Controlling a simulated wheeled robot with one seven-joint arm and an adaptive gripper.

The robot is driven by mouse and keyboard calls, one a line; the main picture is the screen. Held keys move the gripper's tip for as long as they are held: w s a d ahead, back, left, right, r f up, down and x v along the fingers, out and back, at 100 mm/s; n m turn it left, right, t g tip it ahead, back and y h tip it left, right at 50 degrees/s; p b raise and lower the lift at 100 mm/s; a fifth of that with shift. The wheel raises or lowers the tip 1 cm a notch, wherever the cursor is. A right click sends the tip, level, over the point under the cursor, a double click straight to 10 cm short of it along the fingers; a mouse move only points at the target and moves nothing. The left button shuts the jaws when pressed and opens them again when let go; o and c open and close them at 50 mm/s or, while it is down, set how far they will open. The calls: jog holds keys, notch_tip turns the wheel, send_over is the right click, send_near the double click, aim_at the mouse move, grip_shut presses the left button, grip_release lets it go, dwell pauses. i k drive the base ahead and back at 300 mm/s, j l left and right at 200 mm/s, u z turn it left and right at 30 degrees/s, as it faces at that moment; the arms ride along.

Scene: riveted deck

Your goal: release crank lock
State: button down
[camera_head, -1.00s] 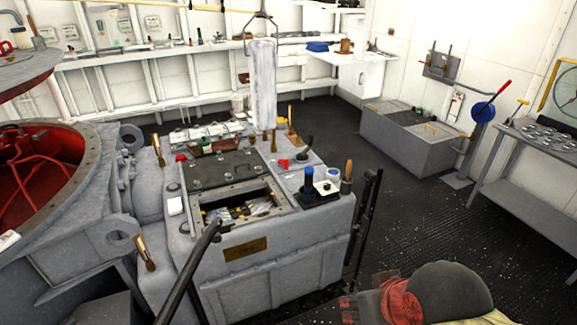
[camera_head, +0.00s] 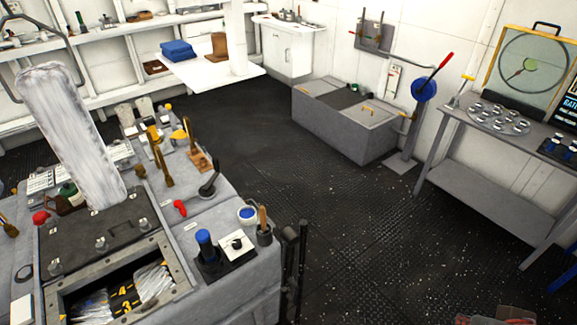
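My gripper is not in view. No part is clearly marked as the crank lock. A grey post (camera_head: 409,135) near the right wall carries a blue disc (camera_head: 424,89) with a red-handled lever (camera_head: 442,62) slanting up to the right; this may be the crank. On the grey console at lower left are a black lever (camera_head: 209,184), a small red handle (camera_head: 180,208) and a blue-topped knob (camera_head: 204,240). Whether any of these is the lock, I cannot tell.
A grey chest (camera_head: 345,133) stands left of the post. Dark floor (camera_head: 345,225) between console and bench is clear.

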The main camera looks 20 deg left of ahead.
aim_at(178, 203)
jog(key=i+l+z, duration=0.15)
jog(key=i+z, duration=0.15)
jog(key=i, duration=0.35)
jog(key=i+z, duration=0.3)
jog(key=i, duration=0.35)
jog(key=i+j+u, duration=0.1)
jog(key=i+u, duration=0.45)
jog(key=u, duration=0.25)
jog(key=i+u, duration=0.4)
jog(key=i+l+u, duration=0.15)
jog(key=u, duration=0.2)
jog(key=i+j+u, duration=0.2)
jog(key=u, duration=0.25)
jog(key=i+j+u, duration=0.1)
jog(key=u, duration=0.35)
jog(key=i+u, duration=0.35)
jog(key=u, duration=0.15)
jog(key=i+u, duration=0.2)
jog(key=u, duration=0.25)
jog(key=i+l+u, duration=0.15)
jog(key=u, duration=0.3)
jog(key=i+l, duration=0.05)
jog(key=i, duration=0.05)
